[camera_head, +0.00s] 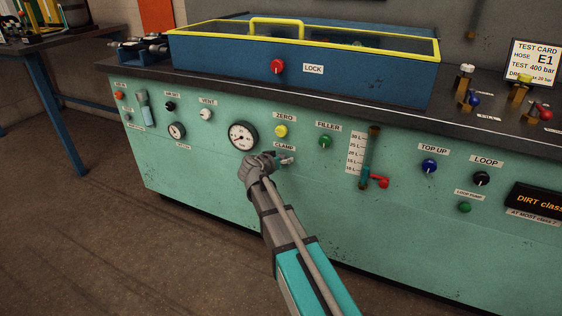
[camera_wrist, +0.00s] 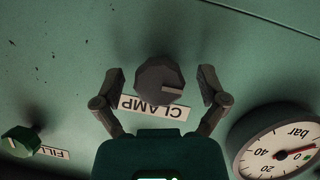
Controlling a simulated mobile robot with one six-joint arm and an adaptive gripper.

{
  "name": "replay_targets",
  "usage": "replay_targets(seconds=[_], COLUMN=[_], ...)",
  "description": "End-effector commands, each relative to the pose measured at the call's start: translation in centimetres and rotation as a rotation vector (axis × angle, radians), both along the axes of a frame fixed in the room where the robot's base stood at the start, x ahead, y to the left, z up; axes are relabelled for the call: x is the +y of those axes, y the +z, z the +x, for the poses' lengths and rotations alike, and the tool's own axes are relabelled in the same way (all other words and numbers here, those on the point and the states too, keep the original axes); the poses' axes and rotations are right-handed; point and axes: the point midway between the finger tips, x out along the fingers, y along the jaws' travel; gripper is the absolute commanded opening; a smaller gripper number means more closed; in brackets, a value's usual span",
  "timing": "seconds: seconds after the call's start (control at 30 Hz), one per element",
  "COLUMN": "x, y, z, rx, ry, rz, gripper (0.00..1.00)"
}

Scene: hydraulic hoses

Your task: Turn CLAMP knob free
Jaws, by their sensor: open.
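The CLAMP knob (camera_wrist: 160,80) is dark grey and faceted, with a pale mark on its face. It stands out from the green panel beside the CLAMP label (camera_wrist: 154,107), which appears upside down in the wrist view. My gripper (camera_wrist: 162,84) is open, with one finger on each side of the knob and a visible gap on both sides. In the head view my gripper (camera_head: 283,158) is at the panel just below the CLAMP label (camera_head: 284,147) and hides most of the knob.
A pressure gauge (camera_wrist: 276,143) is close on the right in the wrist view, and the green FILLER knob (camera_wrist: 20,141) is at the left. In the head view the yellow ZERO knob (camera_head: 281,131) is just above. A red-handled valve (camera_head: 379,181) sticks out to the right.

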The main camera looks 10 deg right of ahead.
Motion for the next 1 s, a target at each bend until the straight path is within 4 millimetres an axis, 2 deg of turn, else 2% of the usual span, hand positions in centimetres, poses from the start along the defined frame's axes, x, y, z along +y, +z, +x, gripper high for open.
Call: replay_targets(seconds=[0.07, 0.5, 1.0], x=[0.0, 0.01, 0.04], y=[0.01, 0.0, -0.13], z=[-0.01, 0.0, 0.12], rx=[0.0, 0.0, 0.056], ry=[0.0, 0.0, 0.001], rz=[0.0, 0.0, -0.079], gripper=[0.9, 0.1, 0.1])
